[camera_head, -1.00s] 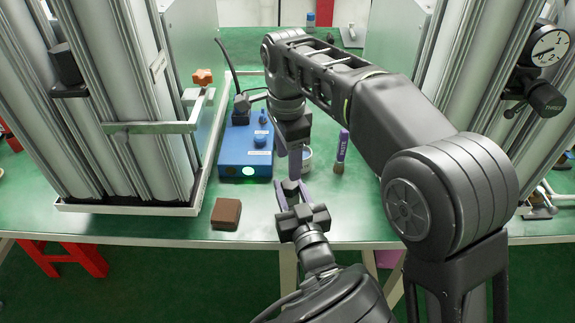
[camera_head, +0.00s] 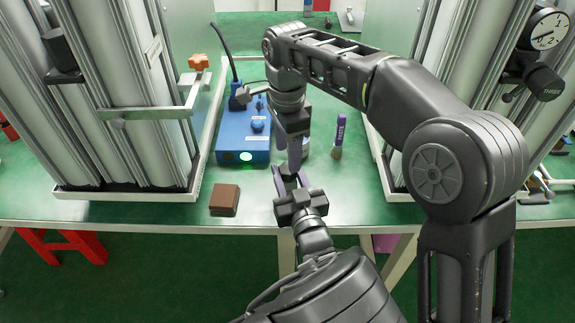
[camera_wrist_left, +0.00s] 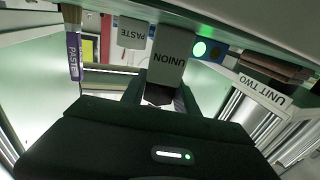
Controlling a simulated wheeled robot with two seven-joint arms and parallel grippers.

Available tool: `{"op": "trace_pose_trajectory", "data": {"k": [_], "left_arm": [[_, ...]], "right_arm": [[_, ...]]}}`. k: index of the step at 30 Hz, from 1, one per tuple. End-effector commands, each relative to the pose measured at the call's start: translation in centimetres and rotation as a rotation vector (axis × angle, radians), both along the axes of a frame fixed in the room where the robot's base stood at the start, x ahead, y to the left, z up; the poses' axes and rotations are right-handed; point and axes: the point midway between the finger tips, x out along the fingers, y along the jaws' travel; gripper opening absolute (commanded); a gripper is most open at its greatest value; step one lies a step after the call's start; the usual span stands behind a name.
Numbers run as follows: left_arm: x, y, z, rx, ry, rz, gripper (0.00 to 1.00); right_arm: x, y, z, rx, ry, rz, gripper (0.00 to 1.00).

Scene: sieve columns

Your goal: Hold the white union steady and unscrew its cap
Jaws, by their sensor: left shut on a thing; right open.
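My left gripper (camera_head: 291,178) reaches up from the bottom of the head view, near the table's front edge. It is shut on the white union (camera_wrist_left: 169,58), whose "UNION" label reads upside down in the left wrist view. In the head view the union is hidden among the fingers, and I cannot make out its cap. My right gripper (camera_head: 292,150) hangs from the large arm on the right and points down just above and beyond the left gripper. It is open; I cannot tell whether it touches the union.
A blue box (camera_head: 243,145) with a lit green light stands left of the grippers. A brown block (camera_head: 224,199) lies at the front edge. A purple-labelled paste brush (camera_head: 339,136) stands to the right. Tall metal columns (camera_head: 120,110) flank the green table.

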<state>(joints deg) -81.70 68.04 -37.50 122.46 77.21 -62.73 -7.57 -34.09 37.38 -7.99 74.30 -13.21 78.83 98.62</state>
Motion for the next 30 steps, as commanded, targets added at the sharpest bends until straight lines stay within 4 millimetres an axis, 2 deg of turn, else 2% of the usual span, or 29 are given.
{"op": "trace_pose_trajectory", "data": {"k": [3,9,13,24,30], "left_arm": [[0.0,0.0,0.0,0.0,0.0,0.0,0.0],[0.0,0.0,0.0,0.0,0.0,0.0,0.0],[0.0,0.0,0.0,0.0,0.0,0.0,0.0],[0.0,0.0,0.0,0.0,0.001,0.0,0.0],[0.0,0.0,0.0,0.0,0.001,0.0,0.0]], "right_arm": [[0.1,-0.1,-0.5,0.006,-0.006,-0.001,0.56],[0.0,0.1,-4.0,0.003,-0.005,0.0,0.56],[0.0,0.0,-5.2,0.003,-0.006,0.0,0.56],[0.1,0.0,-5.6,0.004,-0.008,0.0,0.56],[0.1,0.1,-5.6,0.004,-0.008,0.0,0.4]]}}
